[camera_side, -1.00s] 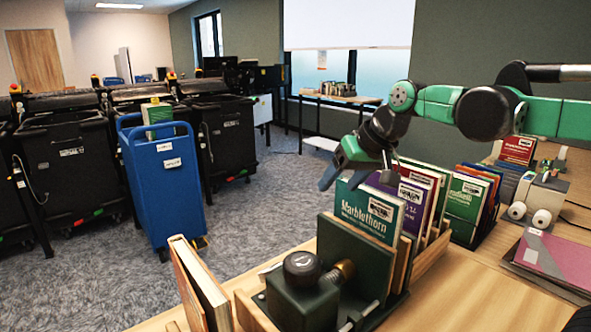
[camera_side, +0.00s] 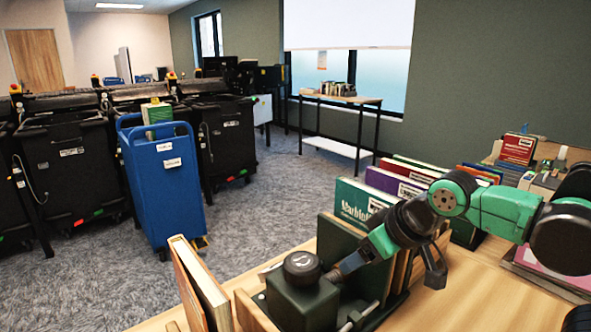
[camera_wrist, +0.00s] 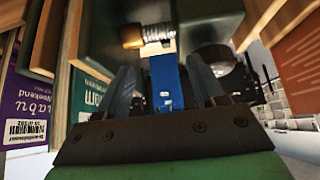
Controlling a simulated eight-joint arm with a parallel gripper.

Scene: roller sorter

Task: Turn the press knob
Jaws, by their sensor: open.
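The book press has a dark green block (camera_side: 303,297) with a round black knob (camera_side: 302,262) on top, standing at the near end of the wooden book rack. A brass knurled knob (camera_wrist: 133,37) on a threaded shaft (camera_wrist: 158,32) shows at the top of the wrist view. In the side view my gripper covers the brass knob. My gripper (camera_side: 338,272) is low beside the block, tilted down to the left. In the wrist view its two fingers (camera_wrist: 163,70) are apart with nothing between them. The brass knob lies above the fingertips in the picture; I cannot tell whether they touch.
Upright books, including a green one (camera_side: 358,203), stand behind my gripper. A thin book (camera_side: 200,285) leans left of the press. A blue cart (camera_side: 165,180) and black bins (camera_side: 70,165) stand on the floor. Bare tabletop (camera_side: 455,300) lies at the right.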

